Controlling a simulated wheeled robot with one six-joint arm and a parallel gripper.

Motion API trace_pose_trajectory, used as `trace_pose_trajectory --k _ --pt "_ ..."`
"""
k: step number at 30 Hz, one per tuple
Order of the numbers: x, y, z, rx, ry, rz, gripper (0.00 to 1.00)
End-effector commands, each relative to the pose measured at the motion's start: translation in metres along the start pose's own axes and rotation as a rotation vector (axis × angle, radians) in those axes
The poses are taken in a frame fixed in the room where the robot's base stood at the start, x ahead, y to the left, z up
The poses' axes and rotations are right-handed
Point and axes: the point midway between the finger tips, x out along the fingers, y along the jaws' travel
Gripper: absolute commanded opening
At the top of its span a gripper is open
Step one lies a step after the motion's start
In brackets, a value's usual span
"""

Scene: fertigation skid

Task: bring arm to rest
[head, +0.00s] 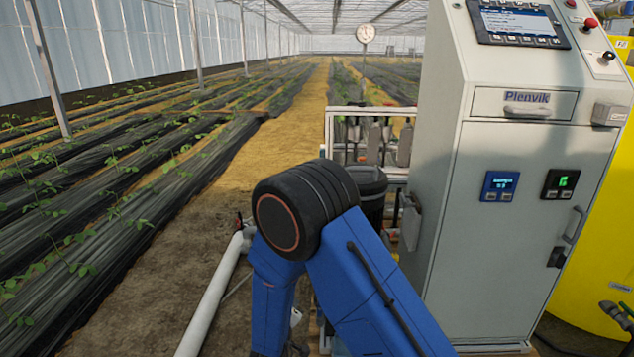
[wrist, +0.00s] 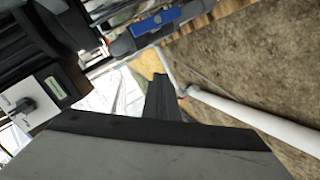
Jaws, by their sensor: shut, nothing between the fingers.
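My gripper (wrist: 168,98) shows in the wrist view as dark fingers rising past the grey, black-edged body at the bottom of the picture. The fingers are together with nothing between them, and they touch nothing that I can see. In the head view my blue arm is folded with its black joint raised in the middle foreground; the gripper is hidden there.
The grey Plenvik cabinet (head: 500,230) stands close on the right of my arm, with a yellow tank (head: 605,250) behind. A white rack (head: 335,125) and a dark bin (head: 370,185) are just ahead. A white pipe (head: 212,300) runs along the ground left. Crop rows lie beyond.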

Motion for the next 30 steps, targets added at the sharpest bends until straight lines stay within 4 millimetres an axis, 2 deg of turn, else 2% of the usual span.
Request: trace_pose_trajectory --k 1,6,14,23,30 --pt "0.002 0.015 -0.006 0.045 0.001 -0.027 0.00" --pt "0.003 0.052 -0.022 0.177 0.006 -0.136 0.00" --pt "-0.010 0.112 -0.036 0.348 0.008 -0.290 0.00" --pt "-0.043 0.184 -0.036 0.496 -0.006 -0.444 0.00" --pt "-0.082 0.238 -0.020 0.579 -0.038 -0.543 0.00"
